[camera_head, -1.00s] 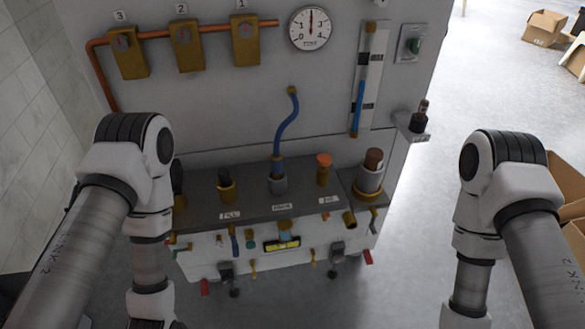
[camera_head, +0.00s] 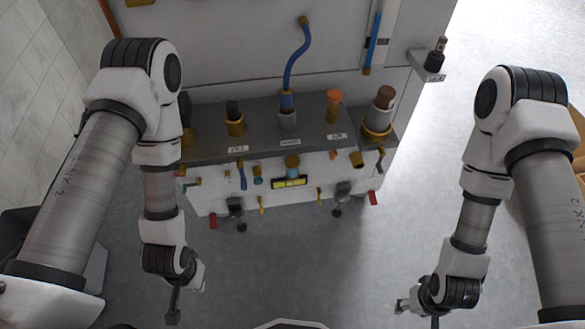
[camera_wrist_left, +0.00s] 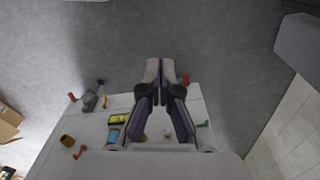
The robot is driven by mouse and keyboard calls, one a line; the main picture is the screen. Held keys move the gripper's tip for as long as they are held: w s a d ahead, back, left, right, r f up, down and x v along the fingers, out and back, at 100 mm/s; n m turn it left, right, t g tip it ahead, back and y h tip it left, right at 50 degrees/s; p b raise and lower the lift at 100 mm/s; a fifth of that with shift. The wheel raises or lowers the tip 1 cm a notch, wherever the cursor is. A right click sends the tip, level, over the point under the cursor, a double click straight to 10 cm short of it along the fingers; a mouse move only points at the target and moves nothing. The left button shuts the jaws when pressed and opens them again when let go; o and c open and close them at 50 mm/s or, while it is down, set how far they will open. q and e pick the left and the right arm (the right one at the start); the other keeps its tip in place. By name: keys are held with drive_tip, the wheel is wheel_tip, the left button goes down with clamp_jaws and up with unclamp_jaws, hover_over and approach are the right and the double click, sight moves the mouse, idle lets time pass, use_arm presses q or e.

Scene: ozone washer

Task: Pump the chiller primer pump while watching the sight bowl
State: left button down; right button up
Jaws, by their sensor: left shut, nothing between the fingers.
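My left gripper (camera_head: 173,305) hangs below my left forearm, apart from the machine's front in the head view. In the left wrist view its fingers (camera_wrist_left: 160,75) are together and empty, with the machine's front panel below them. My right gripper (camera_head: 435,321) is at the bottom edge, partly cut off; its jaws are unclear. A brown-topped plunger in a pale cylinder with a brass base (camera_head: 380,115) stands on the right of the grey shelf. A small bluish cup under a brass cap (camera_head: 292,169) is on the front panel. No readable label tells which is the primer pump or sight bowl.
The grey shelf (camera_head: 270,138) also bears a dark knob in brass (camera_head: 235,120), a blue hose (camera_head: 292,60) and an orange-capped fitting (camera_head: 334,105). A yellow-framed window (camera_head: 289,183) and several small valves line the front. The grey floor before it is clear.

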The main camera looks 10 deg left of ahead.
idle(0.8)
use_arm(q)
drive_tip(key=w+d+f+m+t+h+b, duration=0.1)
drive_tip(key=w+d+f+m+t+b, duration=0.2)
drive_tip(key=w+f+m+b, duration=0.3)
drive_tip(key=w+d+f+m+t+h+b, duration=0.1)
drive_tip(key=w+d+f+m+t+b, duration=0.2)
drive_tip(key=w+b, duration=1)
drive_tip(key=w+d+f+m+t+h+b, duration=0.1)
drive_tip(key=w+d+f+m+t+b, duration=0.1)
drive_tip(key=w+f+m+t+b, duration=0.3)
drive_tip(key=w+f+m+b, duration=0.4)
drive_tip(key=w+m+b, duration=0.1)
drive_tip(key=m+b, duration=0.1)
drive_tip(key=shift+w+d+f+m+h+b, duration=0.3)
drive_tip(key=shift+d+f+m+b, duration=0.1)
drive_tip(key=shift+b, duration=0.4)
drive_tip(key=shift+s+r, duration=0.1)
